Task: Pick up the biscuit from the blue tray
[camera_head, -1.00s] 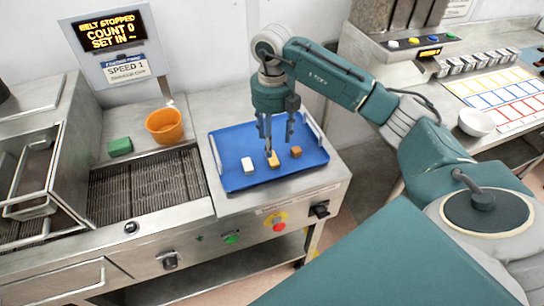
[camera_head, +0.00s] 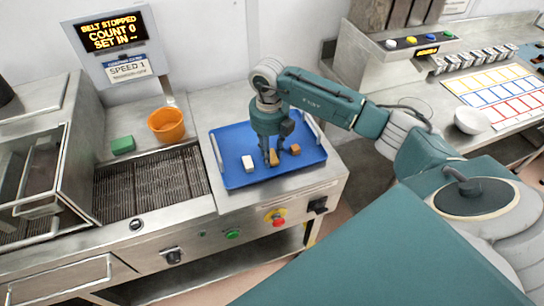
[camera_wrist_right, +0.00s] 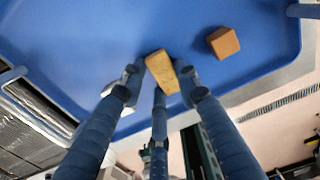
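The blue tray (camera_head: 236,176) lies on the metal counter beside the belt. It holds a tan biscuit (camera_head: 274,158) in the middle, a white block (camera_head: 248,163) to its left and a brown cube (camera_head: 294,149) to its right. My right gripper (camera_head: 272,160) is down over the biscuit and partly hides it. In the right wrist view, the biscuit (camera_wrist_right: 162,73) lies between the spread fingers of the open gripper (camera_wrist_right: 160,78). The right fingertip is very close to it; I cannot tell if it touches. My left gripper is not in view.
An orange bucket (camera_head: 166,125) and a green block (camera_head: 123,145) stand behind the stopped belt (camera_head: 150,186). The brown cube (camera_wrist_right: 222,42) lies right of the fingers in the wrist view. The tray has raised handles at its sides. A white bowl (camera_head: 472,120) stands on the right bench.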

